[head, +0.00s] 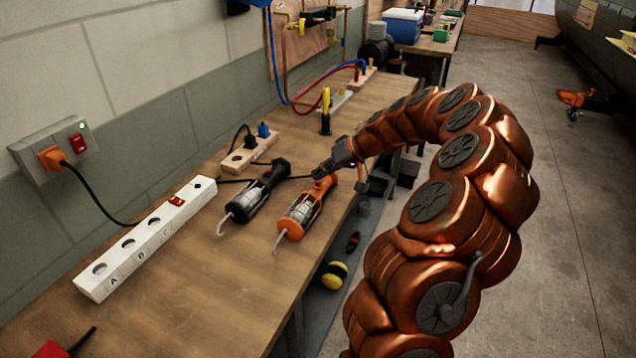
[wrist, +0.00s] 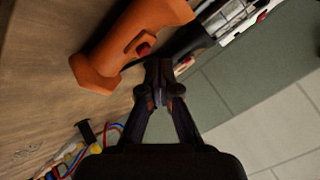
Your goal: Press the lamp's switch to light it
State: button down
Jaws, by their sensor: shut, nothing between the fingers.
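An orange hand lamp (head: 298,216) lies on the workbench with its caged bulb and hook towards the near side; its bulb looks unlit. A black hand lamp (head: 257,192) lies to its left, also looking unlit. My gripper (head: 320,172) is at the handle end of the orange lamp. In the wrist view, the orange handle (wrist: 125,45) has a red switch (wrist: 144,49) set in a dark recess. My shut, empty gripper (wrist: 159,72) has its fingertips close beside that switch; I cannot tell whether they touch it. Part of the black lamp (wrist: 195,38) shows beyond.
A white power strip (head: 150,236) with a red switch lies along the wall side. An orange plug (head: 53,158) sits in the wall socket (head: 62,147). A wooden block (head: 250,155) with plugs and a yellow-handled tool (head: 326,110) stand farther back. The near bench top is mostly clear.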

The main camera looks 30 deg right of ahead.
aim_at(321, 182)
jog(key=shift+f+b, duration=0.5)
jog(key=shift+b, duration=0.3)
dwell(0.6)
jog(key=shift+r, duration=0.55)
jog(key=shift+r, duration=0.1)
jog(key=shift+r, duration=2.8)
